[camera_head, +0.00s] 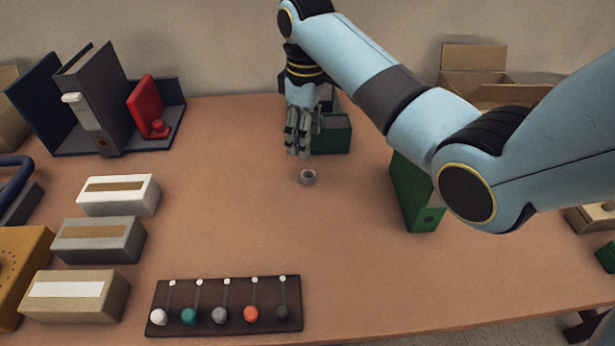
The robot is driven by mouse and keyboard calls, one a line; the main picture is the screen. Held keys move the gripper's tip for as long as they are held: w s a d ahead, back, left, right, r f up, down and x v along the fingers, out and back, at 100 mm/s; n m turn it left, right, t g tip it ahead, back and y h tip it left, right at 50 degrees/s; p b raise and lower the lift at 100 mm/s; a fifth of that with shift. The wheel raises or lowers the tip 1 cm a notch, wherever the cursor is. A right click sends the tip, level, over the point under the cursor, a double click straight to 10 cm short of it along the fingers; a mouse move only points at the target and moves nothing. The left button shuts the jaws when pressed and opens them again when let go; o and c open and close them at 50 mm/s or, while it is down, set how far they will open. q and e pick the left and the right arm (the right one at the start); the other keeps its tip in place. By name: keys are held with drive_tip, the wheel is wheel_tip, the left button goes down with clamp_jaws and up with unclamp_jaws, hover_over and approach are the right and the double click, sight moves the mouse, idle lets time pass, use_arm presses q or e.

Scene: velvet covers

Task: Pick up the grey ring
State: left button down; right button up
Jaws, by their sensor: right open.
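The small grey ring (308,177) lies on the brown table (350,270), near the middle of the head view. My right gripper (298,153) hangs above and behind it, fingers pointing down, apart from the ring. The gripper is open and nothing shows between its fingers. My right arm comes in from the right and reaches across the back of the table. My left gripper is not in view.
A green box (332,134) stands just behind the gripper, and a green binder (412,192) stands to the right. Small boxes (118,194) line the left. A dark rack (226,303) with coloured knobs lies in front. Table around the ring is clear.

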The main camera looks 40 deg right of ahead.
sight(309, 174)
drive_tip(key=f, duration=0.4)
drive_tip(key=shift+s+a, duration=0.1)
drive_tip(key=shift+s, duration=0.1)
wheel_tip(309, 174, down, 6)
drive_tip(key=shift+r+b, duration=0.1)
drive_tip(key=shift+b, duration=0.2)
drive_tip(key=shift+c, duration=0.2)
drive_tip(key=c, duration=0.9)
